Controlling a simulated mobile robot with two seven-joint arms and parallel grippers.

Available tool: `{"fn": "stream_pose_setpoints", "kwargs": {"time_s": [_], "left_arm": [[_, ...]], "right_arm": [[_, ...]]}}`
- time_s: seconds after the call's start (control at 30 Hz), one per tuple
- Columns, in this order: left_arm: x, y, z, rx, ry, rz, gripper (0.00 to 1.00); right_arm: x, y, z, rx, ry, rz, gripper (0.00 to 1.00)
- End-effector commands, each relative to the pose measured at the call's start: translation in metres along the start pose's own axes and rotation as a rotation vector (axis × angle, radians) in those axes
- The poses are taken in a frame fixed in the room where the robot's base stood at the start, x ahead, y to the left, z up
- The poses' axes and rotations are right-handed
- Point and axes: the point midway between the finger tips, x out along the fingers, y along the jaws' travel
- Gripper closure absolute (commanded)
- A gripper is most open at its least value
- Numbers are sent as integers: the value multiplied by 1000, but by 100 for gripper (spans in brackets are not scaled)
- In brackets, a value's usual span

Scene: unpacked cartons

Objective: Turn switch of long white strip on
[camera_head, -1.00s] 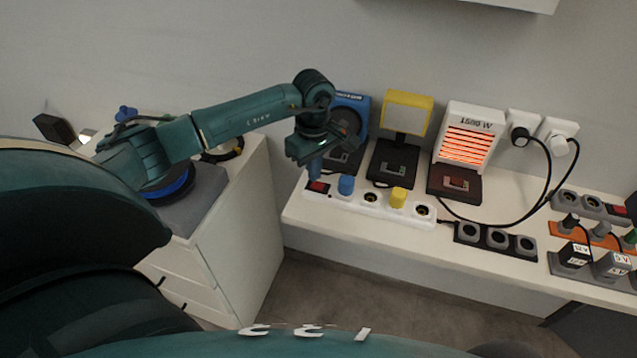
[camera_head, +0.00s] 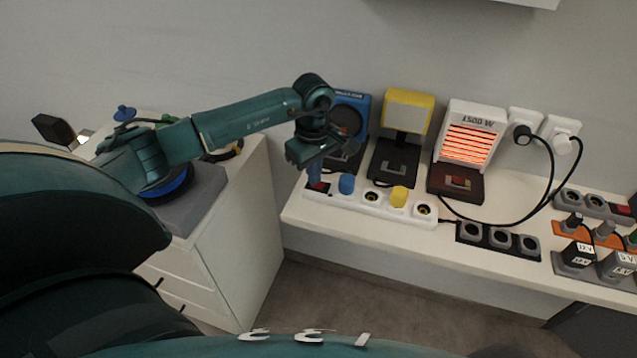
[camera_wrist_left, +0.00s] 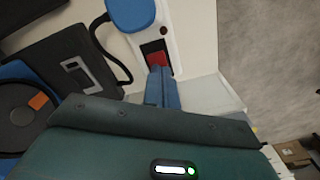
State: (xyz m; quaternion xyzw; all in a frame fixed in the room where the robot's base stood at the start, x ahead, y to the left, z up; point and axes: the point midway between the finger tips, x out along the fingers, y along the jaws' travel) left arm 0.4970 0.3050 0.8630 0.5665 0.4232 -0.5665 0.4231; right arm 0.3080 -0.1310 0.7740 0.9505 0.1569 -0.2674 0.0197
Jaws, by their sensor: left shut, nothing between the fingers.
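The long white strip (camera_head: 385,208) lies along the front of the white table, with blue and yellow plugs in some of its sockets. Its red switch (camera_head: 322,187) is at its left end. The red switch also shows in the left wrist view (camera_wrist_left: 153,53), set in a dark frame. My left gripper (camera_head: 315,179) is shut and empty, its blue fingers pointing down at the switch. In the left wrist view, the fingertips (camera_wrist_left: 159,69) are right beside the switch and overlap its edge. I cannot tell whether they touch it. My right gripper is not in view.
Behind the strip stand a blue device (camera_head: 350,115), a yellow-framed lamp (camera_head: 406,112) and a glowing heater (camera_head: 470,132). A short dark strip (camera_head: 498,238) lies to the right. A blue plug (camera_wrist_left: 130,12) sits close to the switch. A drawer cabinet (camera_head: 235,230) stands left.

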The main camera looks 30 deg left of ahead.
Motion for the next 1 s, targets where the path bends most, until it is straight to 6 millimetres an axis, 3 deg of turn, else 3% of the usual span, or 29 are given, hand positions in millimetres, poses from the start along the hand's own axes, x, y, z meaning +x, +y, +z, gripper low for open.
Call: {"fn": "stream_pose_setpoints", "kwargs": {"time_s": [0.43,1.0], "left_arm": [[2,0,0,0,-1,-1,100],[-44,0,0,0,1,0,100]], "right_arm": [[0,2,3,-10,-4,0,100],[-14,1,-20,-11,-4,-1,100]]}}
